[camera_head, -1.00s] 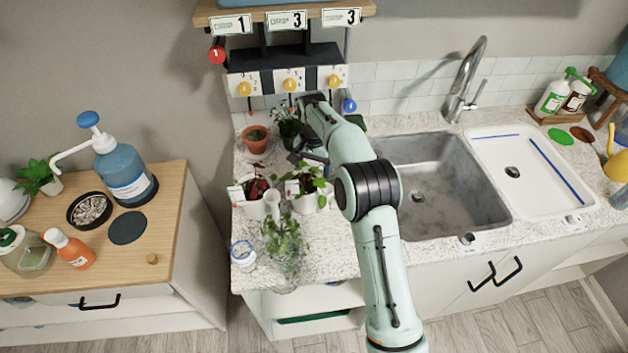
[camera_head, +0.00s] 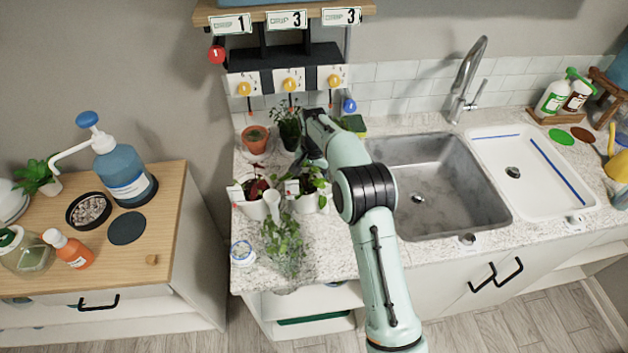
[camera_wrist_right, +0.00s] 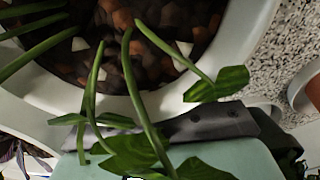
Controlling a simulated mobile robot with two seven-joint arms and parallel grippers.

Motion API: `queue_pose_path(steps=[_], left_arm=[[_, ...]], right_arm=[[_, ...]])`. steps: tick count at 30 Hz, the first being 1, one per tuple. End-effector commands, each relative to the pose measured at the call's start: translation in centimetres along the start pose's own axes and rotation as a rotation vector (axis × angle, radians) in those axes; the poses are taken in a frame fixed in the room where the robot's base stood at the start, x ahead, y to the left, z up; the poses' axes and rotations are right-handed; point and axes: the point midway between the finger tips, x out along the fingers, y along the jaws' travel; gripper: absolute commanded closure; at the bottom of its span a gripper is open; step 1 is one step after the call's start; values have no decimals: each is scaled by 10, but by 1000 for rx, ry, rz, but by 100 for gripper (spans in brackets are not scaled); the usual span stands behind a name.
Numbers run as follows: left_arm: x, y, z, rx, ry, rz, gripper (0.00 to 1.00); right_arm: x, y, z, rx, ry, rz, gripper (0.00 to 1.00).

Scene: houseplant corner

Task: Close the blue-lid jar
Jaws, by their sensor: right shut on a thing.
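The blue-lid jar (camera_head: 243,253) is small and pale, with a blue ring on top. It stands at the front left corner of the counter in the head view; I cannot tell whether its lid is fully seated. My right gripper (camera_head: 312,160) is well behind and right of it, among the potted plants, with its fingertips mostly hidden by my arm. In the right wrist view, a grey finger lies against the rim of a white pot (camera_wrist_right: 255,40) with bark-like soil and green stems. The gripper is shut, apparently on this pot. My left gripper is not in view.
Potted plants crowd the counter's left part, with a leafy plant (camera_head: 283,240) right beside the jar. A terracotta pot (camera_head: 255,140) stands farther back. The sink (camera_head: 430,185) is to the right. A wooden cabinet (camera_head: 165,225) with bottles stands left, across a gap.

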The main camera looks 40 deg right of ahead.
Motion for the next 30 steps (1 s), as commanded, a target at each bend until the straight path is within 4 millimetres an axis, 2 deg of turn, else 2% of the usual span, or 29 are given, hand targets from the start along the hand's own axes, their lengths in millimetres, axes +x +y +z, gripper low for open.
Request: queue_pose_path(steps=[6, 11, 24, 30], left_arm=[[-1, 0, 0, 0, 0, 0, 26], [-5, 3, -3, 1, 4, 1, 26], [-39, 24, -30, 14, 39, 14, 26], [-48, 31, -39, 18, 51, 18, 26]], right_arm=[[-3, 0, 0, 0, 1, -1, 82], [-24, -1, -1, 0, 3, -3, 82], [-148, -3, -2, 0, 4, -7, 82], [-184, -2, -1, 0, 5, -4, 82]])
